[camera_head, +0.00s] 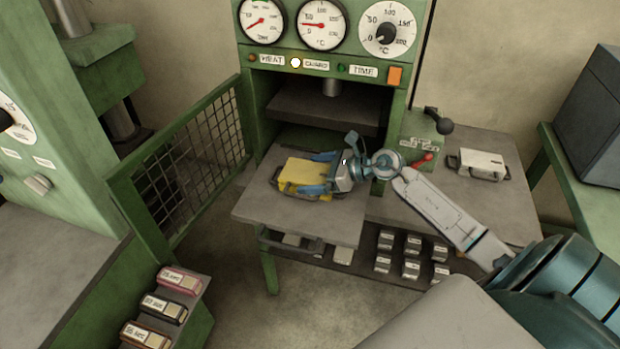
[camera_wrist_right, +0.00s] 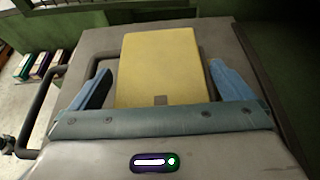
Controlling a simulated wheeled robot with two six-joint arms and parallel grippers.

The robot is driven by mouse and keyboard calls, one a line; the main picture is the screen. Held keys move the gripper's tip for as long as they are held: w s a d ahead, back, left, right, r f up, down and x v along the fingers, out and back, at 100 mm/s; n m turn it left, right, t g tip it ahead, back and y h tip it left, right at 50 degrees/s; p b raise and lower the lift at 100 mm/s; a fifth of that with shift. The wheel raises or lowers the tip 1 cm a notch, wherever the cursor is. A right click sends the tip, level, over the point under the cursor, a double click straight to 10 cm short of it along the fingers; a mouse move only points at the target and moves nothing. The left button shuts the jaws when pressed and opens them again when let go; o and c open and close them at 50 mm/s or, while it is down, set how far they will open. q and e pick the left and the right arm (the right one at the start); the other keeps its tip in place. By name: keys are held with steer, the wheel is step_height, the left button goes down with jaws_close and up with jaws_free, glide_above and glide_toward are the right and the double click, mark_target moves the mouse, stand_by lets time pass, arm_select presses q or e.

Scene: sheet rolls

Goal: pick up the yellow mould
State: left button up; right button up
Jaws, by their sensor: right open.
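The yellow mould (camera_head: 303,172) lies flat on the grey table plate (camera_head: 262,208) in front of the open press, with dark handles at its sides. My right gripper (camera_head: 318,172) reaches in from the right, low over the mould. In the right wrist view the yellow mould (camera_wrist_right: 160,68) fills the space between the two blue fingers of my right gripper (camera_wrist_right: 166,90). The fingers stand apart, one on each side, with a visible gap to the yellow block. My left gripper does not show.
The green press (camera_head: 250,110) stands behind, its mesh guard door (camera_head: 190,150) swung open at the left. Small labelled blocks (camera_head: 410,255) sit on the shelf below.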

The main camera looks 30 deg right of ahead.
steer(key=c, duration=2)
steer(key=shift+o, duration=0.2)
steer(key=shift+w+r, duration=0.1)
steer(key=shift+r, duration=0.1)
